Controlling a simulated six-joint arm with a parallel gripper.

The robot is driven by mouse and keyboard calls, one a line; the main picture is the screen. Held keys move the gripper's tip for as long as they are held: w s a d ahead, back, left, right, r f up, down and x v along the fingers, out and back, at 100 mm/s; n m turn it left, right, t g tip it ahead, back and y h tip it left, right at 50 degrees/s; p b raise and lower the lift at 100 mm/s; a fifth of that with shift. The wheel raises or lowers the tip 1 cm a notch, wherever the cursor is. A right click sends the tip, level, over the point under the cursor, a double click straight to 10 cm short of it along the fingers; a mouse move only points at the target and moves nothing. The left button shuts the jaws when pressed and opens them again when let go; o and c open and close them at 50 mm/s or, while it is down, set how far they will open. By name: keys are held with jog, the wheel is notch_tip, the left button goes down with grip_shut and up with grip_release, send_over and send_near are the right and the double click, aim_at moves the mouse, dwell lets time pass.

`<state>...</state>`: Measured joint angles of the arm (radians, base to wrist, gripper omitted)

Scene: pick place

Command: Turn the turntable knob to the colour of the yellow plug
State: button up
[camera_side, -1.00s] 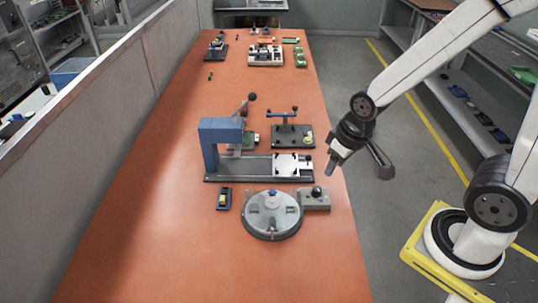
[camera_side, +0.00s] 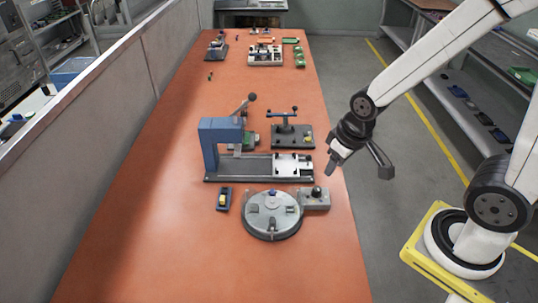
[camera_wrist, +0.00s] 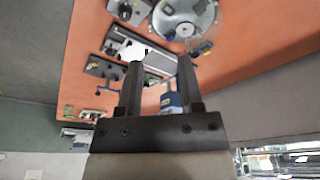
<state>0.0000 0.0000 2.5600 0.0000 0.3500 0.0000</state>
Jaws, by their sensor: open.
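The round grey turntable (camera_side: 272,229) sits near the front of the orange table, with several small fittings on its disc. It also shows at the top of the wrist view (camera_wrist: 186,15). A grey block with a dark round knob (camera_side: 316,191) stands at its right rear edge; the knob's colour setting is too small to read. A small dark holder (camera_side: 223,205) with a yellow piece (camera_side: 222,198), possibly the yellow plug, lies left of the turntable. My gripper (camera_side: 331,170) is open and empty, above and behind the knob block; its two fingers (camera_wrist: 160,63) show apart.
A blue press (camera_side: 209,150) on a rail base stands behind the turntable. A dark fixture with a T-handle (camera_side: 288,125) and a small yellow part (camera_side: 308,139) is further back. More fixtures stand at the far end. The table's front and left are clear.

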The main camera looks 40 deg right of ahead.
jog(key=o, duration=0.3)
jog(key=shift+o, duration=0.4)
jog(key=shift+w+d+f+n, duration=0.25)
jog(key=shift+w+f+n, duration=0.05)
jog(key=shift+w, duration=0.15)
jog(key=n+g, duration=0.3)
jog(key=n, duration=0.4)
send_over(317, 188)
notch_tip(317, 188, down, 13)
jog(key=shift+f, duration=0.15)
jog(key=shift+f, duration=0.15)
jog(key=shift+f, duration=3.75)
